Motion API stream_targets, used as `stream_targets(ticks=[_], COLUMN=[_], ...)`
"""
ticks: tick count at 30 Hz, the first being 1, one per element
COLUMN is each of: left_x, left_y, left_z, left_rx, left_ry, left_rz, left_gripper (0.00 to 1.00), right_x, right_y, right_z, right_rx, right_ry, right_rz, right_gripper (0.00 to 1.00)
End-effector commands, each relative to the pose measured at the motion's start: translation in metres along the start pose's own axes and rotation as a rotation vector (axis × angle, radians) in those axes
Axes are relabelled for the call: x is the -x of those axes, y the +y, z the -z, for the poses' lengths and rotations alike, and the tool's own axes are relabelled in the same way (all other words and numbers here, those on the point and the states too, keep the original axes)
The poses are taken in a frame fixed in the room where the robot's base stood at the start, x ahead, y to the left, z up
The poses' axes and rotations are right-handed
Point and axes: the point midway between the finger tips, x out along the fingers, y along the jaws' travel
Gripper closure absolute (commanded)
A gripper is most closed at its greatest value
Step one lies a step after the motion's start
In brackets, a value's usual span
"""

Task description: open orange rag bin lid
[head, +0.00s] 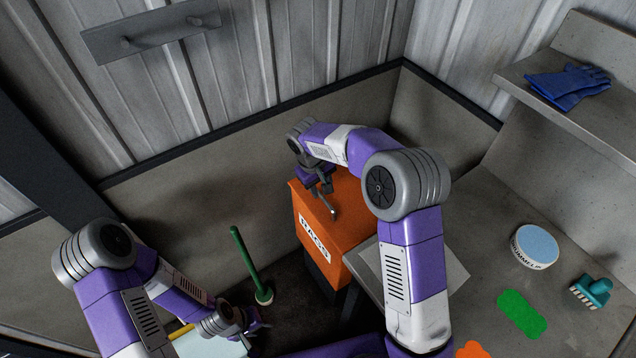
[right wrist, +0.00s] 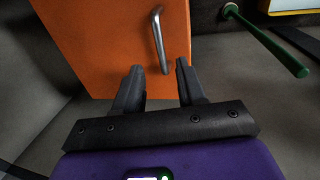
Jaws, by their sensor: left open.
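The orange rag bin (head: 318,237), marked RAGS, stands by the wall at the middle of the head view. Its orange lid (head: 352,208) looks shut, partly hidden by my right arm. The lid's metal handle (right wrist: 159,40) shows in the right wrist view. My right gripper (right wrist: 159,70) is open over the lid, its fingertips pointing at the handle. The handle's near end appears between the fingertips; I cannot tell whether they touch it. My left gripper (head: 257,325) is open and low at the bottom left of the head view, apart from the bin.
A green-handled tool (head: 247,258) stands left of the bin. The grey bench at right holds a round tub (head: 535,246), a teal brush (head: 591,291), and a green patch (head: 522,314). Blue gloves (head: 567,86) lie on the shelf. A peg rail (head: 150,31) is on the wall.

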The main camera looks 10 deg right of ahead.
Motion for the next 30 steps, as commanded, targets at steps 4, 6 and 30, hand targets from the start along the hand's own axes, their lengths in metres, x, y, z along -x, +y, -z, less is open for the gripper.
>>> stream_targets(ticks=[4,6,30], left_x=[-0.005,-0.009,-0.022], left_y=[-0.002,-0.004,-0.009], left_z=[-0.001,-0.001,0.0], left_rx=[0.0,0.0,0.0], left_ry=[-0.003,-0.003,-0.002], left_rz=[0.0,0.0,0.0], left_gripper=[0.57,0.57,0.57], right_x=[-0.013,-0.024,-0.074], right_y=[0.0,0.0,0.0], right_z=[0.0,0.0,0.0], right_rx=[-0.001,-0.001,0.0], right_ry=[-0.002,-0.002,0.0], right_rz=[-0.001,-0.001,-0.001], right_gripper=[0.6,0.6,0.76])
